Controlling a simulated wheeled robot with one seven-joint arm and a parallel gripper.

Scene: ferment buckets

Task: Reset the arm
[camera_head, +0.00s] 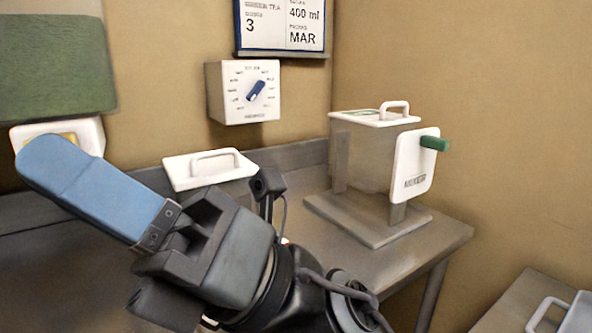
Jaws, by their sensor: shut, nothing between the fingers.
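My gripper (42,165) is at the left of the head view, with its long blue fingers together and pointing to the upper left. Nothing shows between them. My dark arm comes up from the bottom middle and hides part of the table and part of a white lid (181,172) behind it. The fingertips appear in front of a white piece with a yellow patch (92,133); I cannot tell whether they touch it.
A grey table (450,232) runs along the wall. A clear bucket (368,155) with a white lid, white panel and green handle (434,143) stands on its right. A dial box (243,92) and sign (284,24) are on the wall. Another white handled piece (578,314) is lower right.

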